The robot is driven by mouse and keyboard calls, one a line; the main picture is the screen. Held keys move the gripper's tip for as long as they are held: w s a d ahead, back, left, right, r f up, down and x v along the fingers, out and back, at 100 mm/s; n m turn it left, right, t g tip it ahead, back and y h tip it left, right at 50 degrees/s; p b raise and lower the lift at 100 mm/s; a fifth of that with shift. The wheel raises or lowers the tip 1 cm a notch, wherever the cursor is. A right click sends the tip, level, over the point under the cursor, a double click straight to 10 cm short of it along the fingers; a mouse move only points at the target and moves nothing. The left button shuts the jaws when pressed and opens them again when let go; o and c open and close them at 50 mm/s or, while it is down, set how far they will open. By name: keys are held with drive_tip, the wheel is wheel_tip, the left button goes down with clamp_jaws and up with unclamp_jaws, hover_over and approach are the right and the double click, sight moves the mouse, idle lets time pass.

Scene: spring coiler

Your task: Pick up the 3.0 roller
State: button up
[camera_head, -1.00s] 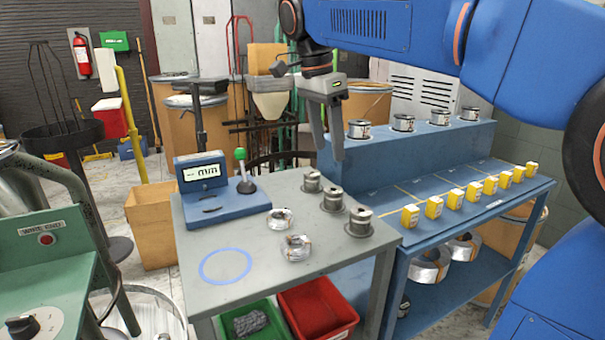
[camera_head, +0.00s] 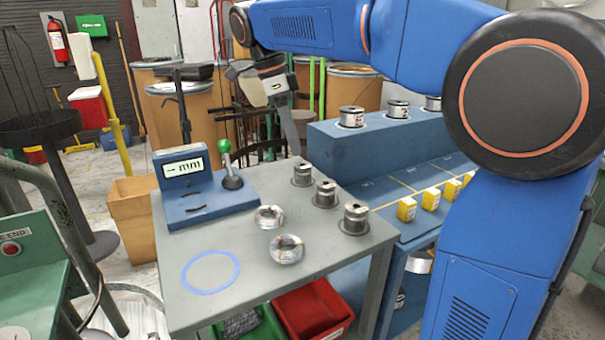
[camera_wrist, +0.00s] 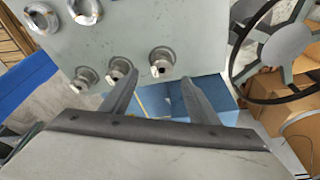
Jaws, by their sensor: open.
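Three grey metal rollers stand upright in a slanting row on the grey table: the far roller (camera_head: 302,174), the middle roller (camera_head: 325,193) and the near roller (camera_head: 355,217). No size marking is readable, so I cannot tell which is the 3.0 roller. My gripper (camera_head: 294,150) hangs behind the far roller, its fingers pointing down and partly hidden. In the wrist view, my gripper (camera_wrist: 158,92) is open and empty, its two fingers apart. The rollers show beyond the fingertips: the left one (camera_wrist: 84,78), the middle one (camera_wrist: 118,71) and the right one (camera_wrist: 161,62).
Two wire coils (camera_head: 286,249) (camera_head: 269,217) lie left of the rollers. A blue gauge (camera_head: 182,170) reading "mm" and a green-knobbed lever (camera_head: 226,160) stand at the table's back left. A blue bench (camera_head: 390,150) with spools and yellow boxes adjoins on the right.

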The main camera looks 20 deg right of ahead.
sight(303, 167)
drive_tip(key=shift+w+x, duration=0.1)
drive_tip(key=shift+x, duration=2.15)
drive_tip(key=shift+w+x, duration=0.15)
drive_tip(key=shift+x, duration=2.15)
clamp_jaws()
